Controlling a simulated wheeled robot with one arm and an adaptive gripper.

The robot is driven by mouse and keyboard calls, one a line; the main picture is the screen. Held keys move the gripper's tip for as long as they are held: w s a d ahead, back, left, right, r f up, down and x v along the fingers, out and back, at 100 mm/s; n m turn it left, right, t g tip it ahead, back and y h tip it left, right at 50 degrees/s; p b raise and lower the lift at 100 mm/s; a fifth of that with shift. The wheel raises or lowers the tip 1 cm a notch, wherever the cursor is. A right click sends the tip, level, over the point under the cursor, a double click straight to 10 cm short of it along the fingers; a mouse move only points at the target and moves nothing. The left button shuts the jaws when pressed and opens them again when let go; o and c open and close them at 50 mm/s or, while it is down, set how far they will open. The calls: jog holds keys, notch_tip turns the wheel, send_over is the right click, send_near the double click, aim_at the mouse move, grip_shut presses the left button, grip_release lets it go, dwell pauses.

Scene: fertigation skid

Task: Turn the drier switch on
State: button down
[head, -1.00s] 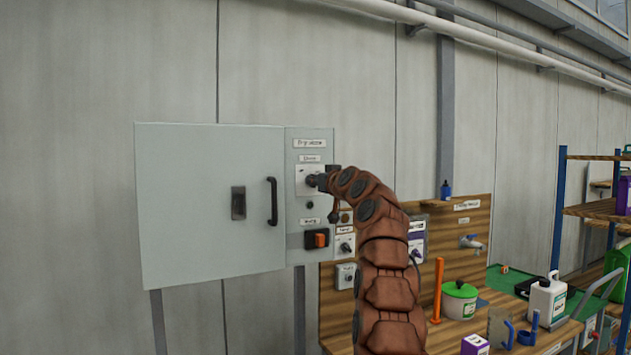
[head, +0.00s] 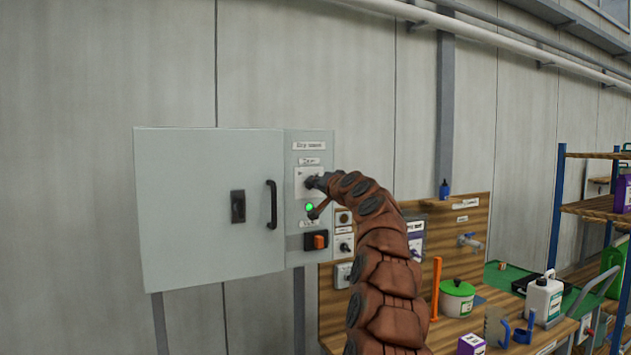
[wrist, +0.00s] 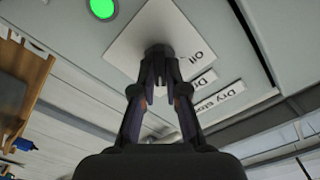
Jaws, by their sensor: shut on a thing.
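The drier switch (head: 301,186) is on a pale square plate on the narrow right panel of the grey cabinet. My gripper (head: 316,182) is at this plate, with my arm bending in from the lower right. In the wrist view my gripper (wrist: 160,62) is shut on the dark knob of the drier switch (wrist: 158,49), and the fingers hide most of the knob. Its exact angle cannot be told. A green lamp (head: 309,208) below the plate is lit, and it also shows in the wrist view (wrist: 102,8).
A black and orange switch (head: 317,241) sits lower on the same panel. The cabinet door (head: 190,200) with a black handle is shut. Right of my arm, a wooden bench holds a green-lidded tub (head: 457,298) and a white jug (head: 544,297).

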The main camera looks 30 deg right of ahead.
jog(key=shift+r+m, duration=0.15)
jog(key=shift+m, duration=0.25)
jog(key=c, duration=1.2)
grip_release()
jog(key=shift+s, duration=0.1)
jog(key=s, duration=1.1)
jog(key=shift+s+a, duration=0.4)
jog(key=shift+a, duration=0.05)
